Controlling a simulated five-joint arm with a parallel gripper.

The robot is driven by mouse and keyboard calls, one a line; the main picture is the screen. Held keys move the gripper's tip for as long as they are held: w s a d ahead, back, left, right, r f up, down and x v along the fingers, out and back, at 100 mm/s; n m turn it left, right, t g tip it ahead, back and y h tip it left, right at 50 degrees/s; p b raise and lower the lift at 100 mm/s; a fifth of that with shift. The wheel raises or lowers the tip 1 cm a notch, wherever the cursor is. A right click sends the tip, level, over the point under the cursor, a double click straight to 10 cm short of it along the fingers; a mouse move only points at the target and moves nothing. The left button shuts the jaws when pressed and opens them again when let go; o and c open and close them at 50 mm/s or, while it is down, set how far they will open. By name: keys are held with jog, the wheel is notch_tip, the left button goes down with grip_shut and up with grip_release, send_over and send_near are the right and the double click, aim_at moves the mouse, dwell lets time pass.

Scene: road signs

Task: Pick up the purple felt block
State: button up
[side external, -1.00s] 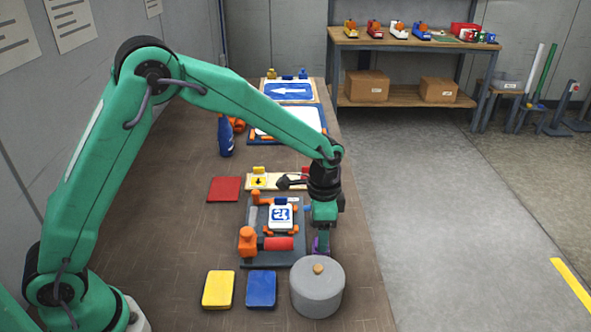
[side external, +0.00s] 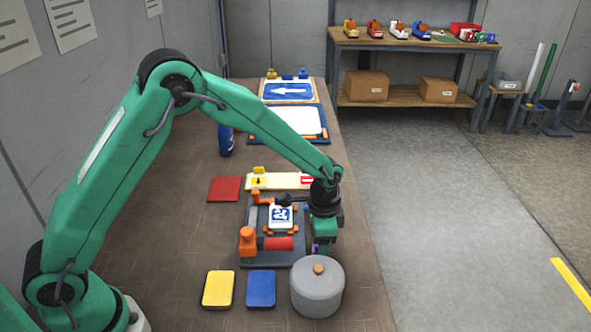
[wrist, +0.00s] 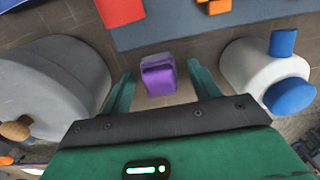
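The purple felt block (wrist: 158,74) stands on the brown tabletop in the wrist view, between and a little beyond the tips of my gripper's green fingers (wrist: 160,82). There is a gap on each side of it, and my gripper is open and empty. In the side view my gripper (side external: 323,243) points down at the right edge of the table. There only a small purple patch of the block (side external: 314,248) shows, mostly hidden by the gripper and the grey pot.
A grey lidded pot (side external: 317,287) stands close in front of my gripper. The sign fixture (side external: 255,222) with orange clamps is just left. A white round container with blue knobs (wrist: 268,75) is close on the wrist view's right. Yellow (side external: 218,288) and blue (side external: 261,288) pads lie nearby.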

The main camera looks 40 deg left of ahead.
jog(key=c, duration=1)
jog(key=shift+r, duration=0.15)
notch_tip(320, 180, up, 10)
jog(key=shift+f, duration=0.1)
jog(key=o, duration=0.4)
jog(key=shift+c, duration=1.5)
jog(key=s+a+r+n, duration=0.3)
jog(key=a+r+n, duration=0.1)
jog(key=a, duration=0.3)
jog(key=s+a+r+n, duration=0.3)
jog(key=a+r+n, duration=0.1)
jog(key=a, duration=0.3)
jog(key=shift+s+r+n, duration=0.15)
jog(key=shift+s+n, duration=0.05)
jog(key=shift+n, duration=0.3)
